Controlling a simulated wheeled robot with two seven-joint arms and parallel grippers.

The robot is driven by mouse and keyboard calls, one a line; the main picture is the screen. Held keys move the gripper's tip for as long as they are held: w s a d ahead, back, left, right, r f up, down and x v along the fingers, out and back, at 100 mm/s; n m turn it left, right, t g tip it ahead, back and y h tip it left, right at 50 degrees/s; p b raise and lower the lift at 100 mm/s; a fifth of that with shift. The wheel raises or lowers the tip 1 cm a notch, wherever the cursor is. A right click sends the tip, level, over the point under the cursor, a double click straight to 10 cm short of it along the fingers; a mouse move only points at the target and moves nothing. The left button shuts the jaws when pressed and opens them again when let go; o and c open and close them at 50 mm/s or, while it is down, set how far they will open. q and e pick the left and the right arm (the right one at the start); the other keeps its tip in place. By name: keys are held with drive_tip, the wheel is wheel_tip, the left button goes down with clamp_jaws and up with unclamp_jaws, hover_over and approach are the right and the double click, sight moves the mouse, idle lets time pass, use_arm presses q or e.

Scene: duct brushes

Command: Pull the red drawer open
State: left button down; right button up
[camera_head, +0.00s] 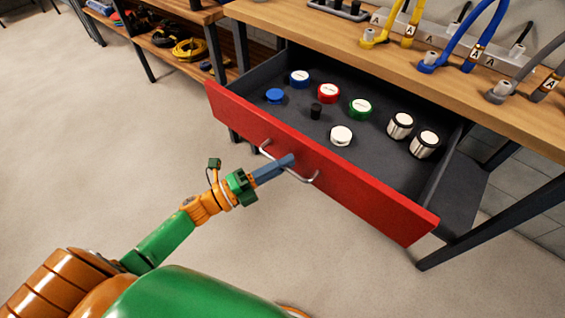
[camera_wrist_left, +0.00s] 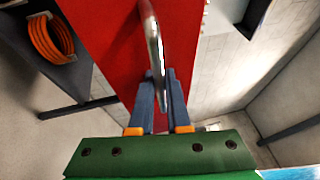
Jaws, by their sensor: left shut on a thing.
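The red drawer (camera_head: 370,203) stands pulled out from under the wooden workbench, with its dark inside showing. Its curved metal handle (camera_head: 309,178) is on the red front. My left gripper (camera_head: 289,161) is shut on the handle near its middle. In the left wrist view, the blue fingers (camera_wrist_left: 160,80) close around the metal bar (camera_wrist_left: 152,40) in front of the red panel (camera_wrist_left: 105,35). My right gripper is not in view.
Inside the drawer lie several round lidded tins, such as a red one (camera_head: 328,93), and two metal cylinders (camera_head: 400,125). Cables and fittings stand on the workbench top (camera_head: 330,30). A dark table leg (camera_head: 490,217) is at the right. The floor at left is clear.

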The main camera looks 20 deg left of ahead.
use_arm(q)
drive_tip(key=c, duration=0.9)
unclamp_jaws()
drive_tip(key=b+v, duration=0.1)
drive_tip(key=v, duration=0.6)
